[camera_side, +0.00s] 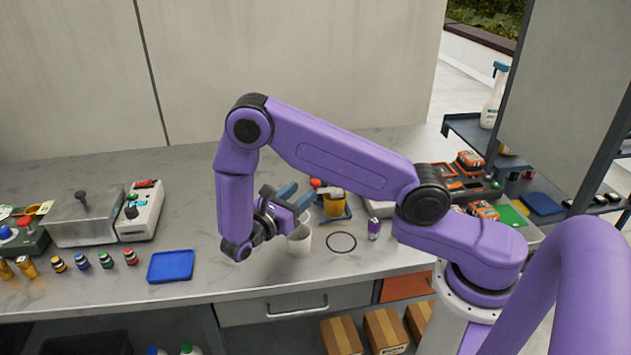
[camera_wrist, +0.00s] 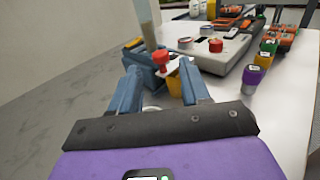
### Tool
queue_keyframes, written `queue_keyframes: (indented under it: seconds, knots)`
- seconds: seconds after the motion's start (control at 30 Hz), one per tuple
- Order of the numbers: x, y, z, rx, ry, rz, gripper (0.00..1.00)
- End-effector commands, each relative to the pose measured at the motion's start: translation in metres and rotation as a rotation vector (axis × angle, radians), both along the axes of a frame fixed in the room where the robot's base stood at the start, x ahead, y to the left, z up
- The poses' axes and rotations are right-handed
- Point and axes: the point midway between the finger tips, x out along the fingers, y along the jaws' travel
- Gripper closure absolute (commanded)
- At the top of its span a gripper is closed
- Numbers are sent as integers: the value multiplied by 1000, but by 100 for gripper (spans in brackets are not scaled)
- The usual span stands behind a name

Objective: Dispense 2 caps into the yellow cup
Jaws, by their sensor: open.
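The yellow cup (camera_side: 334,206) stands at a blue dispenser on the counter, partly covered by my arm in the side view. In the wrist view the yellow cup (camera_wrist: 175,84) is partly hidden behind my right finger. The dispenser (camera_wrist: 148,74) has a blue base, a red knob (camera_wrist: 160,57) and an upright clear tube (camera_wrist: 149,22). Its red knob also shows in the side view (camera_side: 316,183). My gripper (camera_side: 299,194) is open and empty, above and left of the yellow cup. In the wrist view its fingers (camera_wrist: 159,82) point toward the dispenser. Caps cannot be made out.
A white cup (camera_side: 299,243) stands below my gripper. A blue tray (camera_side: 171,266), several small jars (camera_side: 106,260) and devices (camera_side: 140,212) are at left. The counter between tray and white cup is clear.

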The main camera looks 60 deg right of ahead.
Motion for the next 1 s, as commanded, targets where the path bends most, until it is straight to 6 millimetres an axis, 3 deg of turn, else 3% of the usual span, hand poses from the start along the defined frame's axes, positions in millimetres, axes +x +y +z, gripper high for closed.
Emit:
queue_keyframes:
  seconds: [0.2, 0.4, 0.83, 0.97, 1.0]
  knots:
    - [-1, -40, 0, 0, 2, -4, 54]
    - [0, -63, 0, 1, 0, -3, 54]
    - [0, -71, 0, 1, 1, -1, 54]
    - [0, -71, 0, 1, 1, -1, 96]
    - [0, -71, 0, 0, 0, -1, 100]
